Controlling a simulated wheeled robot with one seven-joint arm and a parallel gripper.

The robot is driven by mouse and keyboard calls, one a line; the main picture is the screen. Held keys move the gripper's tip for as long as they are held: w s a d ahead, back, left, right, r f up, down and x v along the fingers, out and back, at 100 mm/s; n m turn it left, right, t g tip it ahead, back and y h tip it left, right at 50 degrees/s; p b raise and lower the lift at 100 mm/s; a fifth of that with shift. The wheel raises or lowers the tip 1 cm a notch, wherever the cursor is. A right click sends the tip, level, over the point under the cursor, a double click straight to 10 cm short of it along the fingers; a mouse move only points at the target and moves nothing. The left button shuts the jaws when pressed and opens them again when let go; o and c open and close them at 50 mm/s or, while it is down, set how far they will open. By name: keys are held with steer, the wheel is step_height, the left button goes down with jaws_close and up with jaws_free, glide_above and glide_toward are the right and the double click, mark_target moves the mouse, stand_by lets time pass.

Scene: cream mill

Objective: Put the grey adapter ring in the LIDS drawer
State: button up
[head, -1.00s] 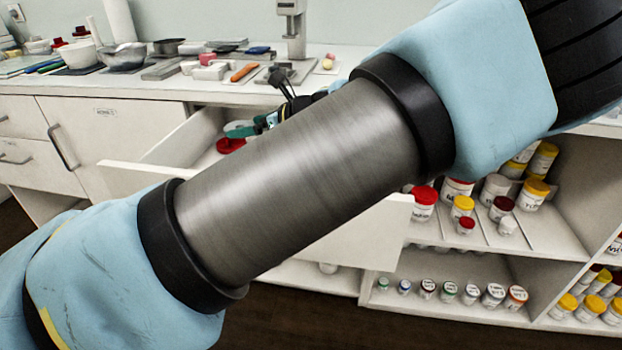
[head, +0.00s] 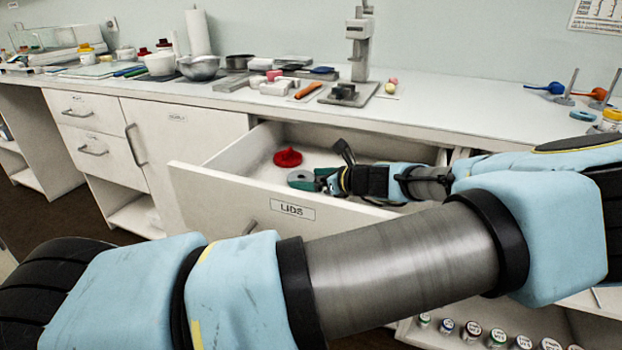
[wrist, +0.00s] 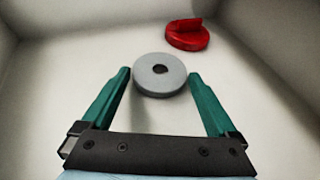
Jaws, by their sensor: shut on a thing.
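The LIDS drawer (head: 232,213) is pulled open, with its label on the front panel. My gripper (head: 312,181) reaches into the drawer from the right. It is shut on the grey adapter ring (head: 299,175), a flat disc with a dark centre hole. In the wrist view the ring (wrist: 146,82) sits between the green fingertips (wrist: 159,75), over the pale drawer floor. I cannot tell whether the ring touches the floor.
A red lid (head: 288,157) lies in the drawer beyond the ring; it also shows in the wrist view (wrist: 187,37). Drawer walls surround the gripper. The counter (head: 440,112) behind holds bowls, blocks and a stand. Small jars (head: 471,330) stand on the shelf below.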

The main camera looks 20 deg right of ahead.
steer(key=o, duration=0.9)
steer(key=shift+f, duration=0.1)
steer(key=shift+o, duration=0.2)
steer(key=v, duration=0.7)
steer(key=shift+s+r, duration=0.2)
steer(key=shift+r, duration=0.05)
